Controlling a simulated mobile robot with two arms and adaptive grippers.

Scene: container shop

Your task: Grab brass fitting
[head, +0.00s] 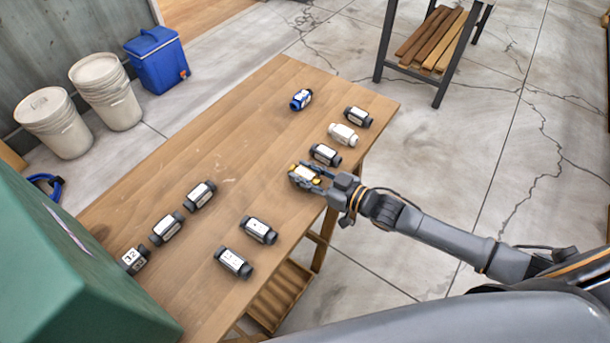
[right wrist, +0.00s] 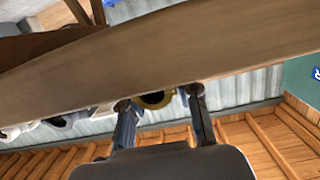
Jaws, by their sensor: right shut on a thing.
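The brass fitting (head: 305,173), yellow at its ends with a white label, is at the right edge of the wooden table (head: 225,150). My right gripper (head: 308,176) reaches in from the right and is shut on it. In the right wrist view the fitting's dark round opening with a yellow rim (right wrist: 156,99) shows between the two fingers. I cannot tell whether the fitting still touches the tabletop. My left gripper is not in view.
A dark fitting (head: 325,154) lies just behind, then a white fitting (head: 342,134), another dark one (head: 357,117) and a blue one (head: 300,99). Several dark fittings lie toward the front left. A green box (head: 70,270) stands at the left. The table's middle is clear.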

